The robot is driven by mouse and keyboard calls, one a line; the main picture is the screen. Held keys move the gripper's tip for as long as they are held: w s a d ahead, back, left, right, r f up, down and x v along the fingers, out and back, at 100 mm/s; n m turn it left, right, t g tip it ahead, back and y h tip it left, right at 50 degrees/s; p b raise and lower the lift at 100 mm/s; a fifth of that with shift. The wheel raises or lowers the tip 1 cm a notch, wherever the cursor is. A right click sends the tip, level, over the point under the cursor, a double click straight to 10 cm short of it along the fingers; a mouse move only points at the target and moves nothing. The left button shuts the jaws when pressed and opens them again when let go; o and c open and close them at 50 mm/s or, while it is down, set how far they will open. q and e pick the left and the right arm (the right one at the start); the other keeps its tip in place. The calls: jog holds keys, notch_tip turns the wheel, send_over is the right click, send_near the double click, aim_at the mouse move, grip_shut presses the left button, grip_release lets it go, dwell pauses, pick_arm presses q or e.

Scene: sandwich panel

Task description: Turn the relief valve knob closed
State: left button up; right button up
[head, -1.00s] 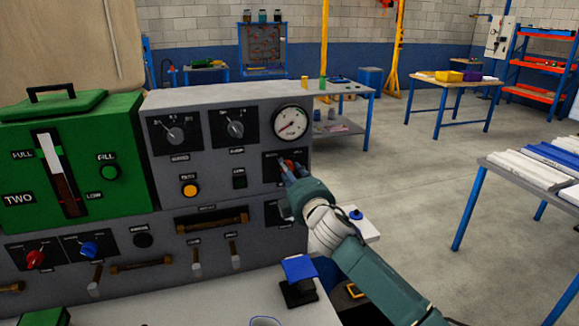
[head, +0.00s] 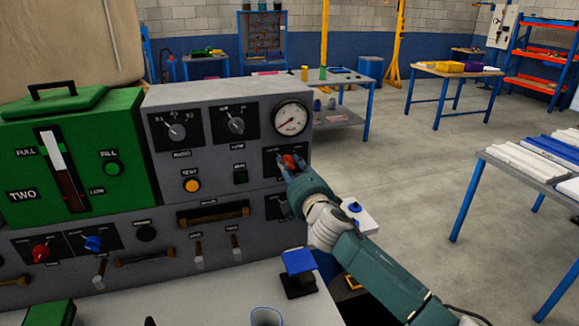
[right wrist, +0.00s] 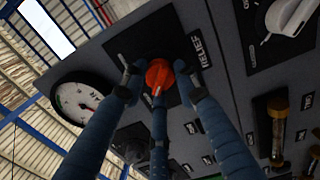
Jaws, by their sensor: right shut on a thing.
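The relief valve knob is a red-orange knob (head: 289,161) on a black plate at the right side of the grey panel (head: 215,112), below the round gauge. In the right wrist view the red knob (right wrist: 158,76) sits beside a label reading RELIEF. My right gripper (head: 287,168) is at the knob; its blue fingers (right wrist: 158,85) are shut around the knob's sides. The fingers hide part of the knob in the head view. My left gripper is not in view.
A white-faced gauge (head: 290,119) is just above the knob. Dark dials, an orange button (head: 192,185) and a wooden-looking handle (head: 213,213) are also on the panel. A green tank unit (head: 110,140) stands at the left.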

jog(key=shift+d+f, duration=0.2)
jog(key=o, duration=1.2)
jog(key=shift+w, duration=0.15)
jog(key=shift+c, duration=0.2)
jog(key=shift+r, duration=0.1)
jog(key=shift+s+d, duration=0.1)
jog(key=shift+s, duration=0.45)
jog(key=v, duration=1.1)
jog(key=shift+d, duration=0.1)
